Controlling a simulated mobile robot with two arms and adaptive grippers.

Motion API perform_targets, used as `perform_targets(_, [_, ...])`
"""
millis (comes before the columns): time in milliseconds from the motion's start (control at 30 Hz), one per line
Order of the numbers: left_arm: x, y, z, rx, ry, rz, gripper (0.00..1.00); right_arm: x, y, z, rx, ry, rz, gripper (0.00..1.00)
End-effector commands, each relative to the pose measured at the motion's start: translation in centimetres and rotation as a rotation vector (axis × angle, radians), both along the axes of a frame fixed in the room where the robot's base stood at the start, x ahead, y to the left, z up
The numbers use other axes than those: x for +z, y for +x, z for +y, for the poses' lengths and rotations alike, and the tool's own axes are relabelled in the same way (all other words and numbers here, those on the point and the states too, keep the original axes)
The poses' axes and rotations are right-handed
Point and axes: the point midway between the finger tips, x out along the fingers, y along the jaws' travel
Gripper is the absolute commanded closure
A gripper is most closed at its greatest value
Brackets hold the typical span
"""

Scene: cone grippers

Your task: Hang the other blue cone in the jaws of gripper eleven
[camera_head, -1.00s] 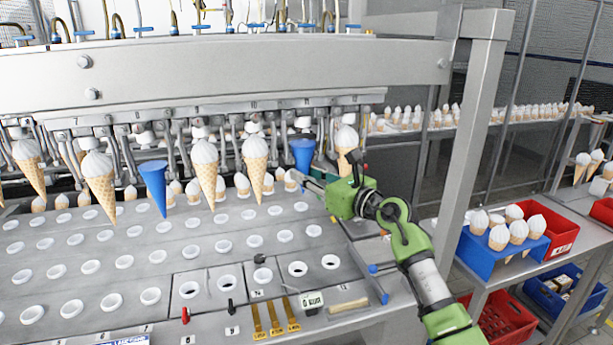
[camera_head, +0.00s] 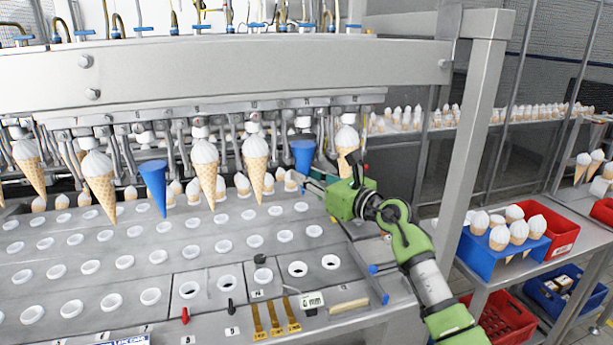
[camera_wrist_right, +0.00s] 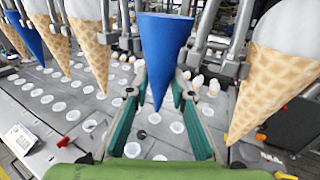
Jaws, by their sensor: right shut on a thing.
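One blue cone (camera_head: 303,155) hangs tip down under the machine's row of jaws, near the number 11 on the rail (camera_head: 305,100). My right gripper (camera_head: 312,182) reaches in from the right at its lower part. In the right wrist view the blue cone (camera_wrist_right: 163,50) stands between my green fingers (camera_wrist_right: 160,95), which are shut on it, its tip pointing down between them. Metal machine jaws flank it there; their exact contact with the cone is unclear. Another blue cone (camera_head: 154,185) hangs further left in the row. My left gripper is not in view.
Wafer cones with white tops hang on both sides, one close on the right (camera_head: 346,145) and one on the left (camera_head: 255,165). Below lies a grey plate with white-ringed holes (camera_head: 180,255). A steel post (camera_head: 470,150) stands right of my arm. Blue and red bins (camera_head: 500,250) are further right.

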Motion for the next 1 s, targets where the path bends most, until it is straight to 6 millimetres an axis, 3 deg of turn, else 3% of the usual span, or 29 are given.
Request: perform_targets(1000, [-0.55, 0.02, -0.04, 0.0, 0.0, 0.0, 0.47, -0.77, 0.01, -0.04, -0.001, 0.0, 0.0, 0.94])
